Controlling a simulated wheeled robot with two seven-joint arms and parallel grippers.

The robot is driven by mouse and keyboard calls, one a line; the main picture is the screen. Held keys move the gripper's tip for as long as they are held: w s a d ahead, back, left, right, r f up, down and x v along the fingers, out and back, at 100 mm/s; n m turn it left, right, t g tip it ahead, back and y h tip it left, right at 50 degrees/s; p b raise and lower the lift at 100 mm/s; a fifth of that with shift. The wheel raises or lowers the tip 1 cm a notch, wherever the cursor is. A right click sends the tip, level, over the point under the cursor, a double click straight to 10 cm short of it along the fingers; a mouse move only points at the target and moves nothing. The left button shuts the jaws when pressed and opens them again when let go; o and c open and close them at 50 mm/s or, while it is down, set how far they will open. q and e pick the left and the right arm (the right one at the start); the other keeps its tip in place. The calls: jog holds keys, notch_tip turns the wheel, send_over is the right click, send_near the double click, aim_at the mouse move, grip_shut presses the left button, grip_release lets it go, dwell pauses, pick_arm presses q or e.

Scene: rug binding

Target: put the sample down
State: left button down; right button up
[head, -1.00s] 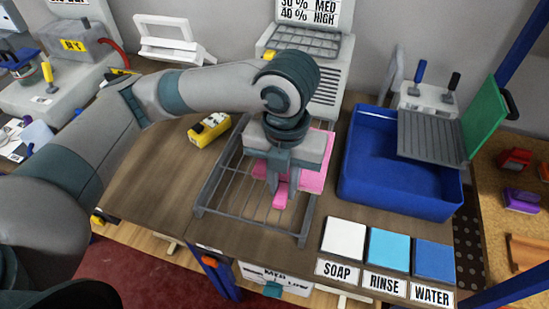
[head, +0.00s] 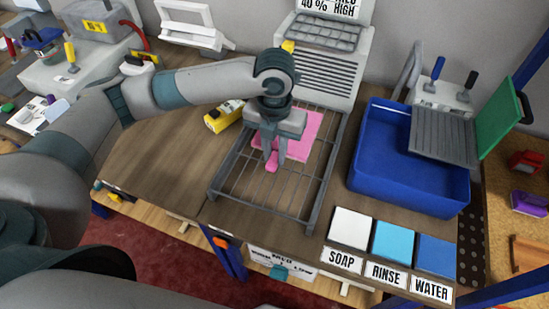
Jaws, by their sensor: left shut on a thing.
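The pink sample (head: 300,138) is a flat square piece with a small pink part at its near edge, by the fingertips. It is over the back part of the grey wire rack (head: 322,185); I cannot tell whether it rests on the wires or hangs just above them. My left gripper (head: 272,158) points down over the rack and is shut on the sample's near edge. The gripper hides part of the sample. My right gripper is not in view.
A blue basin (head: 410,185) with a grey ribbed board (head: 440,136) stands right of the rack. Soap (head: 350,228), rinse (head: 393,241) and water (head: 436,255) pads line the front right.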

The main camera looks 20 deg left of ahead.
aim_at(274, 157)
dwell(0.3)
pick_arm(q)
jog(key=shift+f+p, duration=0.7)
jog(key=shift+f, duration=1.35)
jog(key=shift+f, duration=0.1)
jog(key=c, duration=1.6)
grip_release()
notch_tip(274, 157, up, 12)
jog(key=b, duration=0.3)
